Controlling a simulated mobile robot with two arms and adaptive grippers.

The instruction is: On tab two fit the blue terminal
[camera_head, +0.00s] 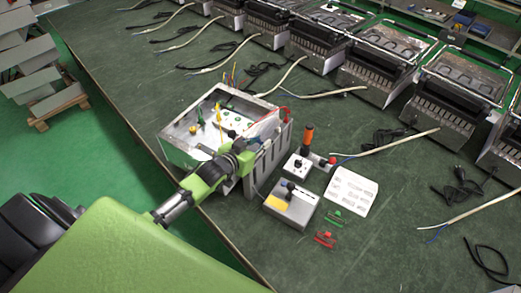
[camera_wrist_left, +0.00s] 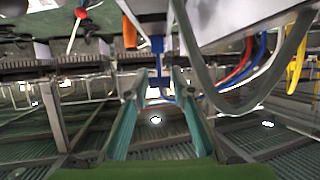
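The open heater unit (camera_head: 172,147) stands with its wiring exposed near the table's left edge. My left gripper (camera_head: 245,150) is at its right-hand side, over the ribbed face. In the left wrist view, the fingers of my left gripper (camera_wrist_left: 158,78) are closed on the blue terminal (camera_wrist_left: 157,45), which sticks out past the fingertips. A blue wire curves away from it near the fingers. The blue terminal is too small to make out in the head view. I cannot make out tab two in either view. My right gripper is not in view.
A grey box (camera_head: 291,205) with a yellow label, an orange-handled tool (camera_head: 307,138), a white card (camera_head: 351,190) and small red clips (camera_head: 324,239) and green clips (camera_head: 334,217) lie right of the heater. More heaters (camera_head: 373,65) line the back. The front right table is mostly clear.

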